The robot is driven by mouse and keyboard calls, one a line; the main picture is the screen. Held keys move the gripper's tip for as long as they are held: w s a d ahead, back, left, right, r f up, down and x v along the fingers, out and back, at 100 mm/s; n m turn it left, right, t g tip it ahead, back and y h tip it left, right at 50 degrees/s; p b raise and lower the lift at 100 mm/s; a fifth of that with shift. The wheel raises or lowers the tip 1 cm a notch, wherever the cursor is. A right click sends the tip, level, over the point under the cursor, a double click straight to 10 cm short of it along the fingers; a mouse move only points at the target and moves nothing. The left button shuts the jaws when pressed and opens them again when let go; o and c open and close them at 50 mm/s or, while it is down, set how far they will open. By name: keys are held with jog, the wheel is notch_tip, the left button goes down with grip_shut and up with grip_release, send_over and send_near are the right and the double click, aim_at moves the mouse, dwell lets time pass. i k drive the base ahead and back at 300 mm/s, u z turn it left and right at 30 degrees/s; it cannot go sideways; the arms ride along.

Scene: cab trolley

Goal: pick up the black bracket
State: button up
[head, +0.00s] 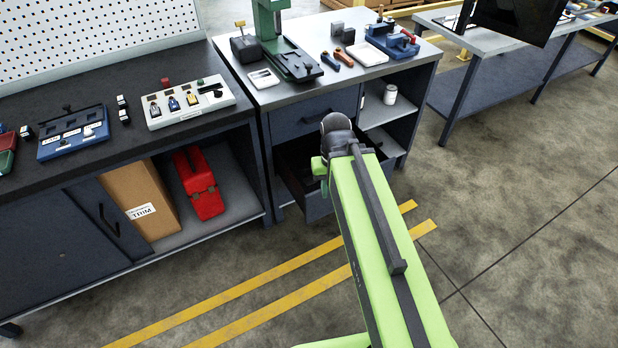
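I cannot clearly make out a black bracket in the head view. A drawer (291,178) of the middle workbench stands pulled out, and its dark inside is partly covered by my arm. Whether the bracket lies in it cannot be seen. My green arm reaches up from the bottom right, and its dark end with my gripper (336,127) is in front of the workbench, over the right part of the open drawer. The fingers are hidden by the arm's end, so I cannot tell whether they are open or hold anything.
The workbench top (310,92) carries a green press (270,22), a white tray (367,54), orange-handled tools (343,58) and dark blocks. A white can (390,94) stands on its shelf. Floor at right is clear.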

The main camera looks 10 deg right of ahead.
aim_at(307, 176)
jog(key=u, duration=0.75)
jog(key=k, duration=0.15)
jog(key=u, duration=2.95)
jog(key=k, duration=1.3)
jog(key=z, duration=1.9)
jog(key=i, duration=1.05)
jog(key=u, duration=0.05)
